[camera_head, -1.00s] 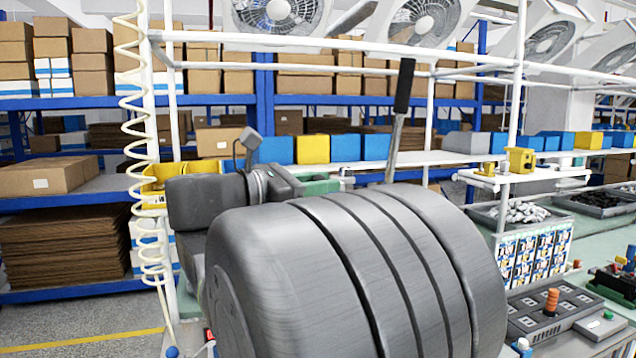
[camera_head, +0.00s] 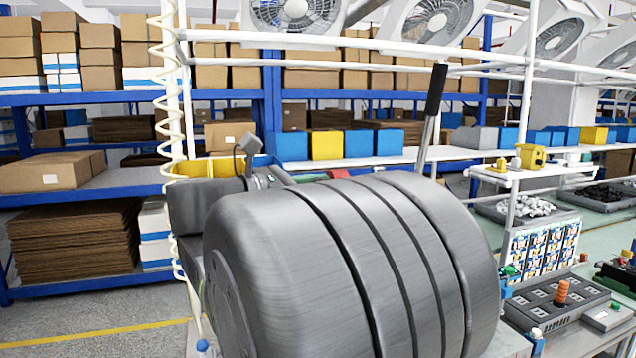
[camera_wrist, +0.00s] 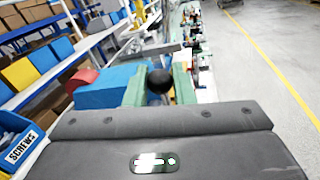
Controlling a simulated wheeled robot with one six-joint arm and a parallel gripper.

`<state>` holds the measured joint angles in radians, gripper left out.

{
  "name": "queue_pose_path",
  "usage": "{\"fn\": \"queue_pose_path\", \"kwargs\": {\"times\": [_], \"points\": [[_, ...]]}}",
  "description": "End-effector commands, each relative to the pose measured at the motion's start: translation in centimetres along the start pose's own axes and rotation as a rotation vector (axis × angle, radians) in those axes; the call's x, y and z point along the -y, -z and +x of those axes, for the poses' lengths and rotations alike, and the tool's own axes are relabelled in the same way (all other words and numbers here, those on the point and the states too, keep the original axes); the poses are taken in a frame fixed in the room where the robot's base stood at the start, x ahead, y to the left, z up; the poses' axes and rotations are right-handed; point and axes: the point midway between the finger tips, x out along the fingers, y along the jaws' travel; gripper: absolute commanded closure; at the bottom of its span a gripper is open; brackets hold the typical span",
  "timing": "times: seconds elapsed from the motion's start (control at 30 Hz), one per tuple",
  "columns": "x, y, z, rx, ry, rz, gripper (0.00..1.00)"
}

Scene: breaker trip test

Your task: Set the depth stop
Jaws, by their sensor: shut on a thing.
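My gripper (camera_wrist: 160,86) shows in the wrist view with two green fingers on either side of a round black knob (camera_wrist: 160,82). The fingers are shut on the knob. What the knob is fixed to is hidden behind the gripper body. A blue block (camera_wrist: 105,88) stands just left of the fingers, with a red part (camera_wrist: 83,78) behind it. In the head view a steel lever with a black grip (camera_head: 435,90) rises behind my large grey arm link. That link hides my gripper and the lever's foot. I cannot make out a depth stop.
A grey box with an orange knob (camera_head: 562,291) lies on the bench at right, with trays of parts (camera_head: 520,208) behind it. Blue and yellow bins (camera_head: 326,146) line a white shelf. A white post and coiled hose (camera_head: 172,110) stand at left. A blue screws bin (camera_wrist: 20,140) is at lower left.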

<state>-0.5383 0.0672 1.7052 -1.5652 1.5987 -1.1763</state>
Motion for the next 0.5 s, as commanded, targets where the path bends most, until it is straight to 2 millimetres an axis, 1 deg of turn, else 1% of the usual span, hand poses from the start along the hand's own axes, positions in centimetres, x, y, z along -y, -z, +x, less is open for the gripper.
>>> {"fn": "queue_pose_path", "kwargs": {"times": [0.1,0.13,0.2,0.23,0.5], "points": [[-0.06,0.09,-0.05,-0.001,-0.003,-0.001,1.0],[-0.06,0.09,-0.05,-0.001,-0.003,-0.001,0.73],[-0.05,0.09,-0.05,-0.001,-0.002,-0.001,0.6],[-0.05,0.08,-0.04,-0.001,-0.002,-0.001,0.57],[-0.03,0.05,-0.06,0.0,-0.001,0.0,0.57]]}}
